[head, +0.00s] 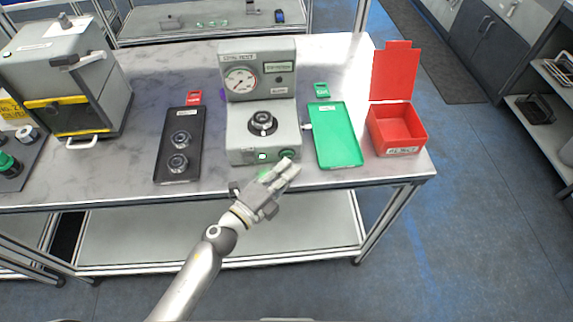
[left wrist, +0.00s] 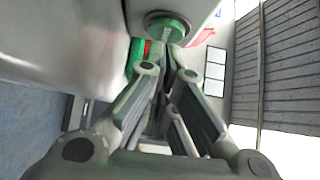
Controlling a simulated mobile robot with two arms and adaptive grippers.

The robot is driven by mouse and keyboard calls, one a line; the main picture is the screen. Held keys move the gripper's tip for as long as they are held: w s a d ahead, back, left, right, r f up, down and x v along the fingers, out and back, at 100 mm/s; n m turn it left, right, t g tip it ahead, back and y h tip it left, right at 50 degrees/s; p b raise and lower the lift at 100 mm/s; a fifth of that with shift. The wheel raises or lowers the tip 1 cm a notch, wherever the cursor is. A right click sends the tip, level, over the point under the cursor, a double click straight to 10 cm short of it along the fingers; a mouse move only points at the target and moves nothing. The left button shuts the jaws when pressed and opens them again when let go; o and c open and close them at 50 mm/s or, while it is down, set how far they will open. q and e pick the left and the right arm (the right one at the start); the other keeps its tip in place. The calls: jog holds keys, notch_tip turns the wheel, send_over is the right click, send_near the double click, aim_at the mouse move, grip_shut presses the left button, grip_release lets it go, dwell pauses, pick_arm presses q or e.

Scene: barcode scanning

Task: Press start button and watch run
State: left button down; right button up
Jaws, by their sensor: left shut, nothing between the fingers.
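A grey test machine (head: 262,140) with a round dial gauge (head: 240,80) stands in the middle of the table. A dark ring-shaped part (head: 263,123) sits on its platform. On its front face are a small lit green indicator (head: 262,156) and a round green button (head: 287,153). My left gripper (head: 291,167) is shut and empty, its tips just in front of the button. In the left wrist view the green button (left wrist: 168,26) is just beyond the closed fingertips (left wrist: 172,50); I cannot tell whether they touch. My right gripper is not in view.
Left of the machine lies a black tray (head: 163,165) with two ring parts. Right of it lie an empty green tray (head: 337,145) and an open red bin (head: 398,140). A grey box machine (head: 70,75) stands at the far left. Floor in front is clear.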

pick_arm(q)
jog(key=shift+w, duration=0.35)
